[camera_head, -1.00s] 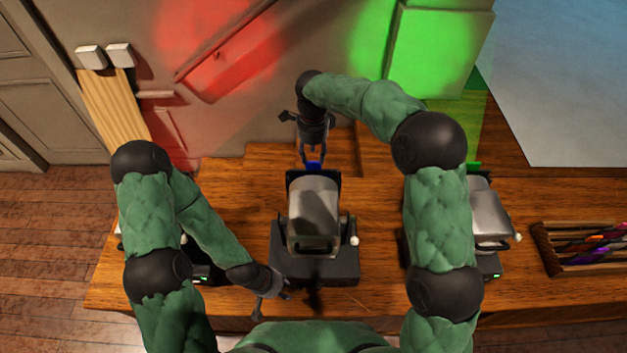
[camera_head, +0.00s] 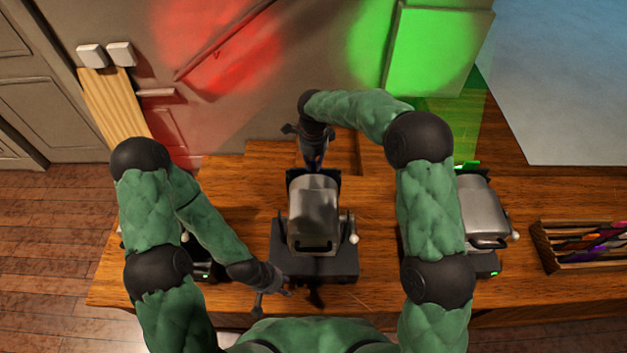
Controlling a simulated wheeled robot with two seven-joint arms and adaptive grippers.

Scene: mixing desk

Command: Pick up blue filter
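The blue filter (camera_head: 318,162) shows only as a small dark blue patch behind the middle machine (camera_head: 314,215), at its dark back plate. Most of it is hidden by my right gripper and the machine. My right gripper (camera_head: 314,164) points down right at the filter from behind. Its fingertips are too covered to tell whether they are closed on it. My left gripper (camera_head: 272,298) is low, at the front left of the middle machine's base. Its fingers are spread and hold nothing.
Similar grey machines stand right (camera_head: 484,212) and left, the left one mostly behind my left arm. A green piece (camera_head: 466,165) shows behind the right machine. A wooden rack (camera_head: 580,246) of coloured pieces sits far right. The wall rises close behind the desk (camera_head: 235,190).

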